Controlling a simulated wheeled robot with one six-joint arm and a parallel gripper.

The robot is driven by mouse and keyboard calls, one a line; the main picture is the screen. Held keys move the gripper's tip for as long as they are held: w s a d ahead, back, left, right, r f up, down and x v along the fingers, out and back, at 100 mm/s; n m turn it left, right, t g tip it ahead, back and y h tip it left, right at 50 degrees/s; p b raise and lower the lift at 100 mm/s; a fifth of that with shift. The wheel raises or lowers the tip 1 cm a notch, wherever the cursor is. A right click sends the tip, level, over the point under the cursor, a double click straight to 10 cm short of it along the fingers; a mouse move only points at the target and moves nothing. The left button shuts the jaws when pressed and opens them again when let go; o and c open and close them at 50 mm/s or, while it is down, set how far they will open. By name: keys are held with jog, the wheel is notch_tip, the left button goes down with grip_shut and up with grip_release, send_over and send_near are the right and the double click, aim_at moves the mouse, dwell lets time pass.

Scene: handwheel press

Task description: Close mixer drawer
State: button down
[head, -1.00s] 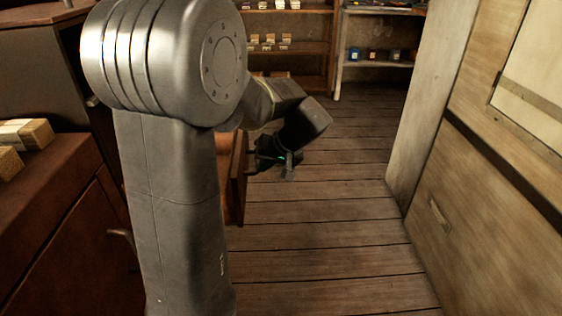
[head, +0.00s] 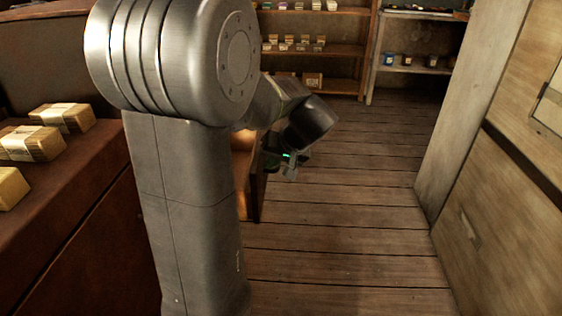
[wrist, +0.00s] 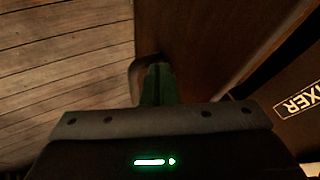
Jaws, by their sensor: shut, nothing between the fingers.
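The drawer (head: 255,188) is a brown wooden box standing out, partly hidden behind my arm in the head view. In the wrist view a dark brown wooden panel (wrist: 195,45), which looks like the drawer front, runs beside my fingers. A grey curved handle (wrist: 136,72) shows just behind the fingertips; I cannot tell if they touch it. My gripper (wrist: 158,78) is shut and empty, close to the panel. In the head view my gripper (head: 290,167) is at the drawer's right side. A dark surface with lettering ending in "XER" (wrist: 298,102) is at the right of the wrist view.
A brown counter (head: 75,185) with several wrapped blocks (head: 64,117) is at the left. Shelves (head: 335,55) with small items stand at the back. A pale wooden wall unit (head: 500,215) is at the right. The plank floor (head: 350,215) between is clear.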

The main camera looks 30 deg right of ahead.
jog(key=w+a+p, duration=0.1)
jog(key=w+a, duration=0.5)
jog(key=a, duration=0.4)
jog(key=w+a+p, duration=0.2)
jog(key=w+a, duration=0.4)
jog(key=a, duration=0.3)
jog(key=shift+a+p, duration=0.3)
jog(key=shift+a, duration=0.1)
jog(key=shift+w, duration=0.1)
